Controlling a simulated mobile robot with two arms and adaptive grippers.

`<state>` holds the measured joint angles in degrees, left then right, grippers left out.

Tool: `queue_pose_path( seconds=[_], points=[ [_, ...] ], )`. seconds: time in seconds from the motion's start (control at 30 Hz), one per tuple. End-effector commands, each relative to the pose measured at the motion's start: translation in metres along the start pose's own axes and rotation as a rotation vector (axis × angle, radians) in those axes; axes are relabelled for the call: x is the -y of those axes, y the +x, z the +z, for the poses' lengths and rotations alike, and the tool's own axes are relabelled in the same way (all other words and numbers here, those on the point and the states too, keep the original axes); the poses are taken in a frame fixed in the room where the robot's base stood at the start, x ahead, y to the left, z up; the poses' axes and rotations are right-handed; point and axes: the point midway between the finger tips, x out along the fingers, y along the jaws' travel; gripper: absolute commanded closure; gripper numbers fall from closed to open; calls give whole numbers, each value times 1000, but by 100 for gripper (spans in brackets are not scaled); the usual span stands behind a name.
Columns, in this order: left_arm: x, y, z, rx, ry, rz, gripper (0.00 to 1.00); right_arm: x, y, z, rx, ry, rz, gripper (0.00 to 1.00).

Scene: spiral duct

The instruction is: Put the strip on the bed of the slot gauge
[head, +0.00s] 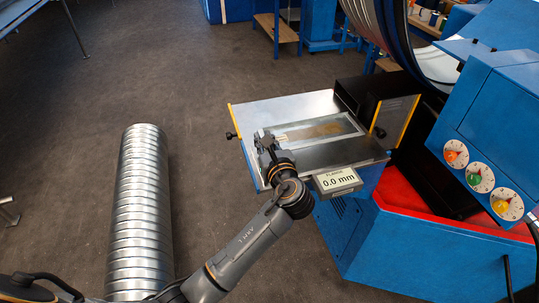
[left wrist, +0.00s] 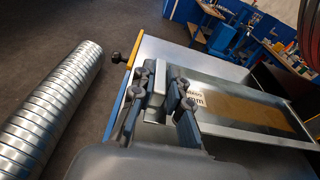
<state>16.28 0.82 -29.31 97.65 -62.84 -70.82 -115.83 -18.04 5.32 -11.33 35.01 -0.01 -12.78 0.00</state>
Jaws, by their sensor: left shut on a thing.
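The slot gauge (head: 313,167) has a display reading 0.0 mm at its front edge. Its bed (head: 345,127) is a shallow framed recess with a brownish, shiny floor; the bed also shows in the left wrist view (left wrist: 255,117), with a printed label at its near end. My left gripper (head: 268,143) is over the left end of the bed, pointing down at it. In the left wrist view its fingers (left wrist: 162,95) are shut on a narrow silvery piece, seemingly the strip (left wrist: 160,77). The fingers hide most of it, and I cannot tell whether it touches the bed. My right gripper is not in view.
A ribbed spiral duct (head: 140,210) lies on the floor to the left. A blue machine (head: 440,240) with several round dials stands to the right. A black housing (head: 365,98) borders the plate's right side. Open floor lies beyond the plate.

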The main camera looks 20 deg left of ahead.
Motion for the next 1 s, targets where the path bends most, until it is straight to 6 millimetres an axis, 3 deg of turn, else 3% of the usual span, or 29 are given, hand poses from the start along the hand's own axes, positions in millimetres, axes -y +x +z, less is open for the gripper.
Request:
queue_pose_path(
  seconds=[0.27,0.5,0.87,0.9,1.0],
  points=[
    [4,-15,-23,1,-1,-1,100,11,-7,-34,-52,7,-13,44],
    [4,-14,-55,2,0,-1,100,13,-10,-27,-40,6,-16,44],
    [4,-13,-60,3,-3,-1,100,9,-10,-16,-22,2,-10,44],
    [4,-13,-60,2,-1,-1,76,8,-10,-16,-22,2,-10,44],
    [4,-13,-60,2,-1,-1,62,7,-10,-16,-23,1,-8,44]
  ],
)
